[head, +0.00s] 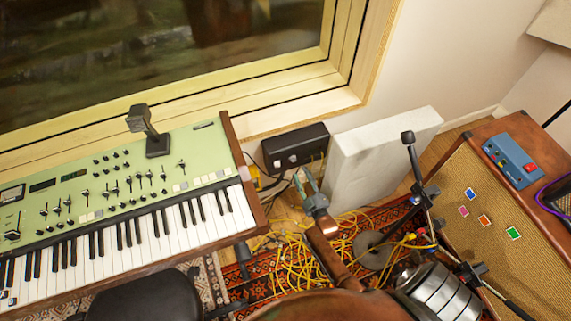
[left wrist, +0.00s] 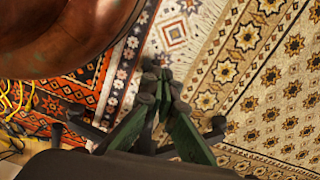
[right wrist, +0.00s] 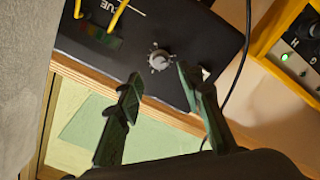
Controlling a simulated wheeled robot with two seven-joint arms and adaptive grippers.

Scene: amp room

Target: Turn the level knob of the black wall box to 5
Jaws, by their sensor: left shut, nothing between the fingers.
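The black wall box (head: 295,147) is mounted below the window, left of a white panel. In the right wrist view, the box (right wrist: 95,25) shows a grey level knob (right wrist: 160,60) with marks around it, too small to read its setting. Two yellow cables run into the box beside it. My right gripper (head: 305,175) is in front of the box. In the right wrist view its fingers (right wrist: 157,78) are open, with the knob just beyond and between the tips; contact cannot be told. My left gripper (left wrist: 160,80) is shut and empty over the rugs.
A green keyboard (head: 110,190) fills the left, with a white panel (head: 380,155) right of the box. Yellow cables (head: 290,255) lie tangled on the rug. A microphone stand (head: 415,165) and amplifier (head: 510,230) are at right. A yellow unit (right wrist: 295,45) shows a green light.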

